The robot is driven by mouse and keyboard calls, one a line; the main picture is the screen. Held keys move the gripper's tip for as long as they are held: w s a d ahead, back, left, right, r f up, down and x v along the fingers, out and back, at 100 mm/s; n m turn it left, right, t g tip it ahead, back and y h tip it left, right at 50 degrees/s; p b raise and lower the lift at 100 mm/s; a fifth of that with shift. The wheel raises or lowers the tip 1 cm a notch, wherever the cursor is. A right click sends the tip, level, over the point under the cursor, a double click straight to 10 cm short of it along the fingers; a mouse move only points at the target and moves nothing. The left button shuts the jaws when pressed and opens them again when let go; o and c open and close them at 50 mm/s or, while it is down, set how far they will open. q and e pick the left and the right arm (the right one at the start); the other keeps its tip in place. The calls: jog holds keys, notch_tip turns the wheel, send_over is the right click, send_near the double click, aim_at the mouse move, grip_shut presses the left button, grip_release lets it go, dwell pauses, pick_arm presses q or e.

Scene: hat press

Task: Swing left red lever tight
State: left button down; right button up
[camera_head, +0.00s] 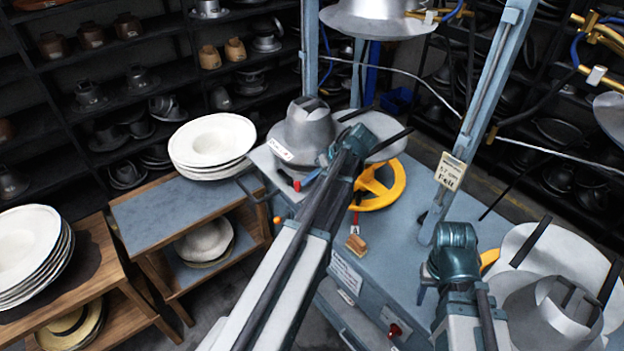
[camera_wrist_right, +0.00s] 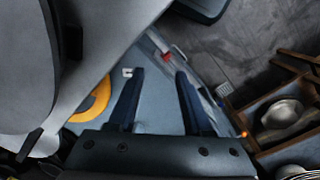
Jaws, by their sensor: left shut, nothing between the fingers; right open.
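The left press has a grey hat form (camera_head: 308,128) on a blue-grey table. A small red lever (camera_head: 297,186) shows below the form's left side. My left arm reaches across the table, and its gripper (camera_head: 313,176) is shut and empty, close to the red lever. The arm hides much of that spot, so I cannot tell whether they touch. My right gripper (camera_wrist_right: 160,72) is open and empty above a blue surface in the right wrist view.
A yellow handwheel (camera_head: 381,186) stands right of my left arm. A wooden block (camera_head: 356,244) lies on the table (camera_head: 400,225). Stacked white hats (camera_head: 212,140) stand on a cart at left. Another press with a metal form (camera_head: 545,315) is at lower right.

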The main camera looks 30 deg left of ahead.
aim_at(298, 190)
pick_arm(q)
jog(key=shift+s, duration=0.1)
jog(key=shift+s+m+t, duration=0.2)
jog(key=shift+m+t, duration=0.1)
jog(key=shift+m, duration=0.1)
jog(key=shift+s, duration=0.1)
jog(key=shift+s+m+t, duration=0.5)
jog(key=shift+m, duration=0.4)
jog(key=shift+s+a+m+t, duration=0.2)
jog(key=shift+s+m+t, duration=0.65)
jog(key=shift+m, duration=0.35)
jog(key=shift+s+a, duration=0.8)
jog(key=shift+s, duration=0.25)
jog(key=shift+s+a, duration=0.35)
jog(key=shift+a, duration=0.15)
pick_arm(e)
jog(key=shift+s+a, duration=0.35)
jog(key=shift+s, duration=0.45)
pick_arm(q)
jog(key=shift+a, duration=0.1)
jog(key=shift+s, duration=0.1)
